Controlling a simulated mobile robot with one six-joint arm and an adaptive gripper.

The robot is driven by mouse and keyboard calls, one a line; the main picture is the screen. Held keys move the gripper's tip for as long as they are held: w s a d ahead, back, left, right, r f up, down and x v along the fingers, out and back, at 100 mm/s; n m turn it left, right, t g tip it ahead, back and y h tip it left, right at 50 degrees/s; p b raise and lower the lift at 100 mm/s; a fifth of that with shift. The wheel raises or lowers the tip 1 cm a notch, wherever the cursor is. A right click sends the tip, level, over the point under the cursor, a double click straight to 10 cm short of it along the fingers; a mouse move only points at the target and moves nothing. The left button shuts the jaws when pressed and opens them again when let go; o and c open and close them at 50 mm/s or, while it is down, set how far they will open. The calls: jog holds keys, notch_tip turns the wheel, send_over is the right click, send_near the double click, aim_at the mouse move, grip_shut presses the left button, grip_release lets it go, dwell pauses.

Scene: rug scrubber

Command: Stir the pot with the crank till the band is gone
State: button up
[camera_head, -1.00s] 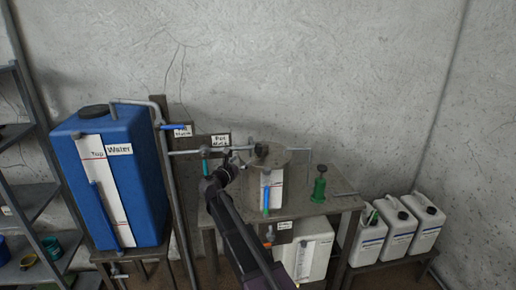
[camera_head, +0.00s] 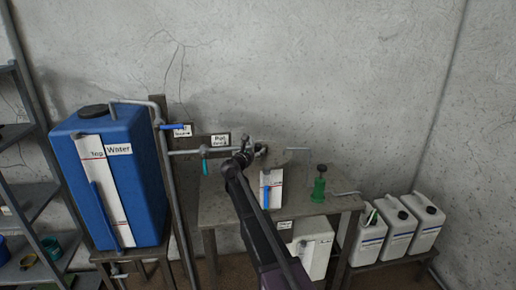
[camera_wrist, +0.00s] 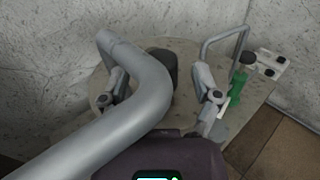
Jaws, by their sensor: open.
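The grey pot (camera_head: 292,176) stands on the table behind my arm, which hides its left side. A white gauge strip (camera_head: 277,180) with a blue tube and a red mark is on its front; any band in the tube is too small to tell. In the wrist view a dark upright knob (camera_wrist: 161,68), apparently the crank's grip, stands above the pot top. My gripper (camera_wrist: 162,92) is open, with one finger on each side of the knob; contact cannot be told. It also shows over the pot in the head view (camera_head: 252,151).
A thick grey bent pipe (camera_wrist: 150,95) crosses close before the wrist camera. A green pump (camera_head: 318,188) stands right of the pot. The blue water tank (camera_head: 75,185) is left, with white jugs (camera_head: 400,230) far right. A grey rod (camera_wrist: 224,42) rises near the pump.

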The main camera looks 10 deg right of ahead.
jog(key=shift+x, duration=1)
grip_shut()
